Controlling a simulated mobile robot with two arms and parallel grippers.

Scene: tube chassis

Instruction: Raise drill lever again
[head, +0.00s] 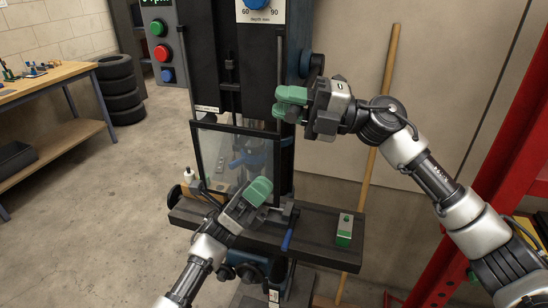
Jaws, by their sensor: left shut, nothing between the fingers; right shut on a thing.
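The drill press (232,60) stands in the centre, with a dark blue hub (311,66) on its right side. My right gripper (291,103) is shut on the drill lever, beside the press column and below the hub. The green fingers hide most of the lever, so its angle is hard to tell. My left gripper (259,191) is shut and empty. It is low, in front of the lower edge of the clear guard (215,150) and above the drill table (315,217).
A green and grey block (344,229) lies on the right of the drill table, near a blue handle (288,238). A wooden pole (382,100) leans on the wall behind my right arm. A red frame (490,165) stands at right.

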